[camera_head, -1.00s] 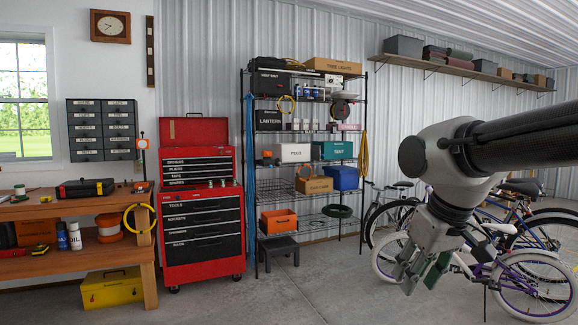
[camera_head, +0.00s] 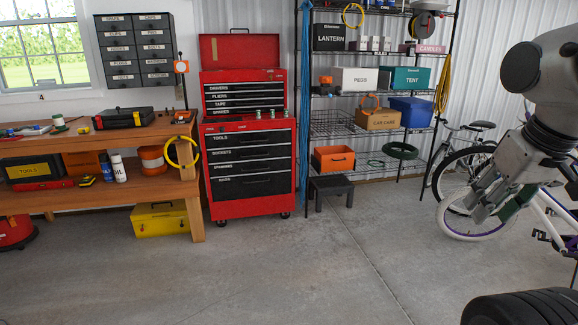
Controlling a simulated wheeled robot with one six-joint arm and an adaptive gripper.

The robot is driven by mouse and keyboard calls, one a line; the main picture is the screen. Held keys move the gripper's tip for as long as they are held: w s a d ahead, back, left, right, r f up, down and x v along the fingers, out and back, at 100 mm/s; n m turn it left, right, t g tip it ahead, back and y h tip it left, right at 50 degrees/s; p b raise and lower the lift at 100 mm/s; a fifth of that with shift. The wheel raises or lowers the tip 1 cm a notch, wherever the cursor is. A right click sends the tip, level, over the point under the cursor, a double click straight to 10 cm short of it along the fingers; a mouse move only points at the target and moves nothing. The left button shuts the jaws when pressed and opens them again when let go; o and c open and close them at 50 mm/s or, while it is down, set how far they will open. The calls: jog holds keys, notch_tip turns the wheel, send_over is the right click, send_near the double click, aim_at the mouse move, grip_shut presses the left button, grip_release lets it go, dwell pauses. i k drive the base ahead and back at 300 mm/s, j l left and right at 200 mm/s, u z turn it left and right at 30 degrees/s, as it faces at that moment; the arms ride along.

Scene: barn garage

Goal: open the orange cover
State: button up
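Another orange case (camera_head: 81,163) stands on the workbench's lower shelf, partly hidden by other things. I cannot tell which one bears the orange cover. My gripper (camera_head: 497,208) hangs at the right, pointing down, in front of a white bicycle. Its fingers look spread and empty, well away from both orange things.
A red tool chest (camera_head: 252,204) stands between the wooden workbench (camera_head: 196,206) and the rack. A dark step stool (camera_head: 331,185) stands before the rack. Bicycles (camera_head: 463,213) crowd the right side. The concrete floor (camera_head: 270,270) in the middle is clear.

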aim_at(323, 79)
jog(key=i, duration=2.3)
jog(key=i+u, duration=0.15)
jog(key=i, duration=0.4)
jog(key=i+l+u, duration=0.15)
jog(key=i, duration=0.4)
